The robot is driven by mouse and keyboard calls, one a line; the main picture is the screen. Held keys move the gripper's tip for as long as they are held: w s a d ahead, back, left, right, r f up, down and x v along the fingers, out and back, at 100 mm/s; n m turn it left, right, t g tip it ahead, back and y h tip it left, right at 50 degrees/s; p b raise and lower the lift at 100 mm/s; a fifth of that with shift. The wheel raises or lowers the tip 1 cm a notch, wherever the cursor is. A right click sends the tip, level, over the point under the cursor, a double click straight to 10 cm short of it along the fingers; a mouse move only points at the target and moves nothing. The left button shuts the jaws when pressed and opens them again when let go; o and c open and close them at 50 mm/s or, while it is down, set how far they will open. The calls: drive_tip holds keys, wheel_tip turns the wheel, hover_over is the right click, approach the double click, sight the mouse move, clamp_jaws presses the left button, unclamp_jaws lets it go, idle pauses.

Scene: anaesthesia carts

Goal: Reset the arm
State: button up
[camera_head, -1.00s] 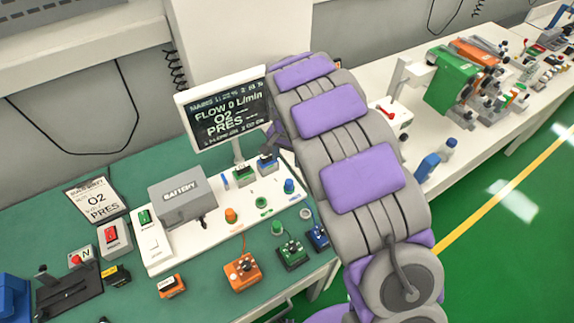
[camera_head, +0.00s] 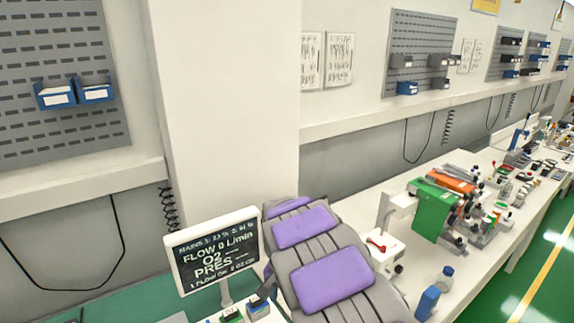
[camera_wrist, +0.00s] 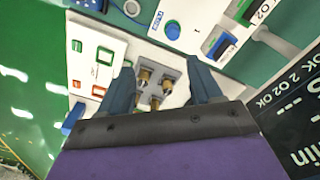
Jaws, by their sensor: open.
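My gripper (camera_wrist: 160,80) shows in the wrist view with its two dark blue-grey fingers spread apart. A small grey block with brass fittings (camera_wrist: 150,90) is visible between the fingers, and nothing is seen gripped. I cannot tell the distance from the fingertips to it. My grey and purple arm (camera_head: 322,270) fills the lower middle of the head view. Its far end and the gripper are outside that view.
A white bench (camera_head: 480,190) with a green and orange device (camera_head: 435,208) runs to the right. A white pillar (camera_head: 225,100) stands behind. Green floor (camera_head: 545,270) is clear at lower right.

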drive_tip(key=s+d+r+n, duration=0.1)
drive_tip(key=s+d+r, duration=0.2)
drive_tip(key=s+d, duration=0.35)
drive_tip(key=s+d+r+g+b, duration=0.1)
drive_tip(key=s+d+r, duration=0.2)
drive_tip(key=s, duration=0.6)
drive_tip(key=s+d+r+n, duration=0.1)
drive_tip(key=s+d+r, duration=0.25)
drive_tip(key=s, duration=0.45)
drive_tip(key=s+d+f+n+g+b, duration=0.1)
drive_tip(key=s+d+n, duration=0.1)
drive_tip(key=s, duration=1.1)
drive_tip(key=shift+s+f, duration=0.3)
drive_tip(key=shift+s, duration=0.1)
drive_tip(key=shift+a, duration=0.1)
drive_tip(key=shift+c, duration=0.4)
